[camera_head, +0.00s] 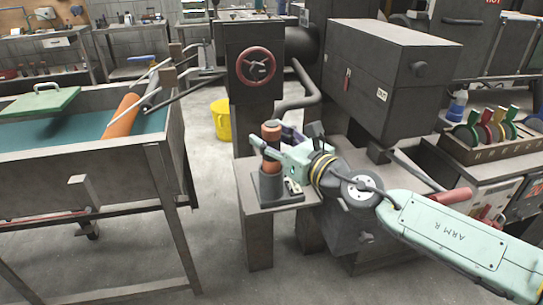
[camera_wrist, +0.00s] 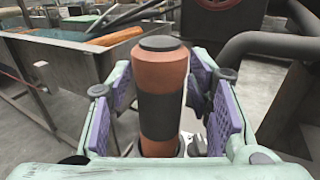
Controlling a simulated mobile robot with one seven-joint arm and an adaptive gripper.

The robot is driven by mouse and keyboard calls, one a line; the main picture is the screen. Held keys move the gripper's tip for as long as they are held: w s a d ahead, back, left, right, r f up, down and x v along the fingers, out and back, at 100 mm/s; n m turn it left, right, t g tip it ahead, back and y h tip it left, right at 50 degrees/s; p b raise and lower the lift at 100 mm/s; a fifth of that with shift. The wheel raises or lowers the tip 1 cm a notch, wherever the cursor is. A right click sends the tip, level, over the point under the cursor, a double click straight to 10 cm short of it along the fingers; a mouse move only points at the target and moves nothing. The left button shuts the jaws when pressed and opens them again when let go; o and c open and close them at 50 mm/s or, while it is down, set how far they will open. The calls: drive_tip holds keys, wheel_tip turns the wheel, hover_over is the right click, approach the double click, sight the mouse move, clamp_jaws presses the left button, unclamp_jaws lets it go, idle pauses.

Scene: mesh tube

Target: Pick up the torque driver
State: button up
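An upright orange-brown cylinder with a dark middle band and dark cap, which looks like the torque driver (camera_head: 271,132), stands in a dark grey holder (camera_head: 271,188) on a small grey stand. In the wrist view the driver (camera_wrist: 162,70) is upright between the purple finger pads. My gripper (camera_head: 270,149) is at the driver's height, with fingers on either side of it. In the wrist view my gripper (camera_wrist: 161,108) is open, and gaps show between pads and driver. The driver's lower end is hidden.
A grey machine with a red handwheel (camera_head: 256,66) stands close behind the stand. A trough (camera_head: 80,178) with an orange roll is at left. A rack of coloured handles (camera_head: 492,150) is at right. A yellow bucket (camera_head: 221,119) stands on the floor behind.

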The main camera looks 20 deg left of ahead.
clamp_jaws()
idle(0.3)
drive_tip(key=shift+r, duration=0.1)
